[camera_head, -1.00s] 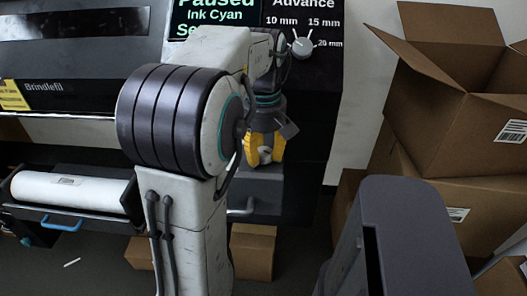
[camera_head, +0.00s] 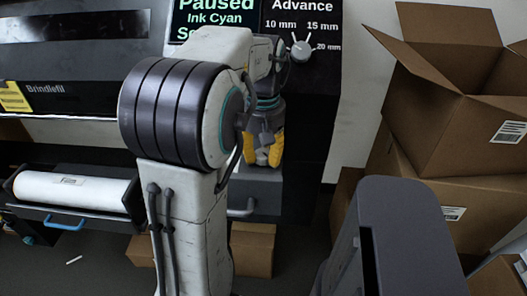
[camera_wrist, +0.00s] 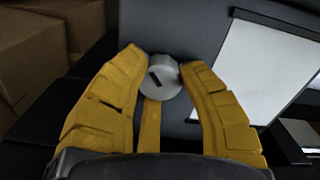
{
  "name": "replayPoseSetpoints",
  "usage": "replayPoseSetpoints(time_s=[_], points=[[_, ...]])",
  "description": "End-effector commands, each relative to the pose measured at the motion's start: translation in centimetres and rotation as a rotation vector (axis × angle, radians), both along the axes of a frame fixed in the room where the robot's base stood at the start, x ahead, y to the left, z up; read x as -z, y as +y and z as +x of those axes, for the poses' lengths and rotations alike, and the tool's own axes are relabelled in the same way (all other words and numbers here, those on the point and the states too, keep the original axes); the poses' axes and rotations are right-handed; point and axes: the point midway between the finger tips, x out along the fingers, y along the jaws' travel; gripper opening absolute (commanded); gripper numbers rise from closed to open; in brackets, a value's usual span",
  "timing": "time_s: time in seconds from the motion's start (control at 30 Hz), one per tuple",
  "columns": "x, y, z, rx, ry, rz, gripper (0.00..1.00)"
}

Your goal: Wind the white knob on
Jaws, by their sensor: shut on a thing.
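A round white knob (camera_wrist: 165,73) with a short dark mark on its face sits between the yellow fingers of my gripper (camera_wrist: 161,66) in the wrist view. The fingers are shut on its two sides. The dark mark is tilted. In the head view my gripper (camera_head: 263,153) is at the front of the dark machine, below its panel, and only a small pale part of the knob shows between the fingers. Another white knob, the dial (camera_head: 301,49) under "Advance", has 10, 15 and 20 mm marks and stands above right of my gripper, apart from it.
The partly covered display (camera_head: 207,18) reads "Paused" and "Ink Cyan". A white roll (camera_head: 70,191) lies in a drawer with a blue handle at the left. Cardboard boxes (camera_head: 450,130) are stacked at the right.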

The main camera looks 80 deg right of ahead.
Motion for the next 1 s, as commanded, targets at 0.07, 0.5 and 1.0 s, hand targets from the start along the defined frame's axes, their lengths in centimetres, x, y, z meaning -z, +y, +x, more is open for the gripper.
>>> replayPoseSetpoints(time_s=[0.07, 0.5, 1.0], points=[[0.17, 0.03, 0.05, 0.018, 0.000, 0.004, 0.04], [0.23, 0.03, 0.04, 0.044, -0.001, 0.005, 0.04], [0.09, 0.01, 0.00, 0.044, 0.000, 0.001, 0.63]])
